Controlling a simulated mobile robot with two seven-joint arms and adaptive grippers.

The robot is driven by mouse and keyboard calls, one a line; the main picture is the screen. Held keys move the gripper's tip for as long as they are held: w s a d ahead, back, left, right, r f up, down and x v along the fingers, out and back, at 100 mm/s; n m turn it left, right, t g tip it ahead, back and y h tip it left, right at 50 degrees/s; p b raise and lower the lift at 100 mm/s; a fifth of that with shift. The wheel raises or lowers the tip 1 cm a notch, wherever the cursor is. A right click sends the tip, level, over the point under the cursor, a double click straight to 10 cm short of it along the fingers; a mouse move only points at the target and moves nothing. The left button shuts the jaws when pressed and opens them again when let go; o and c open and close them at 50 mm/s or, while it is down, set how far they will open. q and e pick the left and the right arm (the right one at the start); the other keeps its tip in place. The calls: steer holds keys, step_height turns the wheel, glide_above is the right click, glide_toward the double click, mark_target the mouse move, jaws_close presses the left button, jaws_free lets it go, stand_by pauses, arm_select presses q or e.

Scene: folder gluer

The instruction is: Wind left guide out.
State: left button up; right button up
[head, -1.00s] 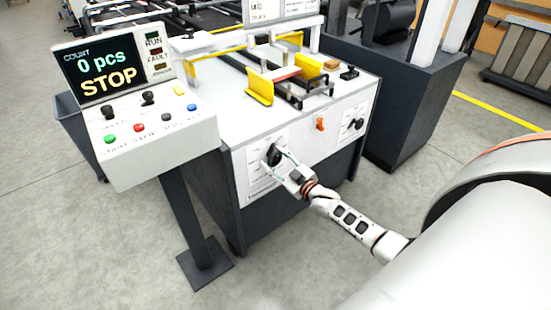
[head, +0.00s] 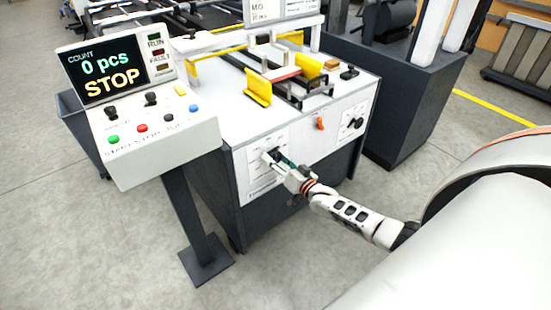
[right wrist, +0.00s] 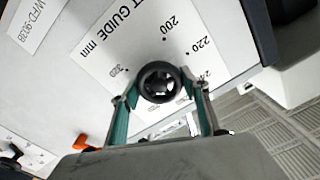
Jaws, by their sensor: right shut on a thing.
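The left guide knob is a round black knob (right wrist: 159,82) on a white dial plate (right wrist: 112,50) printed "T GUIDE mm" with numbers such as 200 and 220. My right gripper (right wrist: 160,100) is shut on this knob, with one teal-lined finger on each side of it. In the head view my right gripper (head: 283,163) is at the knob on the front panel of the machine, and it partly hides the knob and plate. Yellow guides (head: 258,87) stand on the machine's top. My left gripper is not in view.
An orange switch (head: 320,123) and a second black knob (head: 354,124) sit to the right on the same panel. The control box (head: 150,150) on its post stands to the left, its screen (head: 102,72) reading "0 pcs STOP". Grey floor is clear in front.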

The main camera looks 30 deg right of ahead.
steer(key=shift+m, duration=1)
steer(key=o, duration=1.1)
steer(key=shift+s, duration=0.1)
steer(key=s, duration=0.8)
steer(key=s+d, duration=0.1)
steer(key=s, duration=0.2)
steer(key=shift+s, duration=0.4)
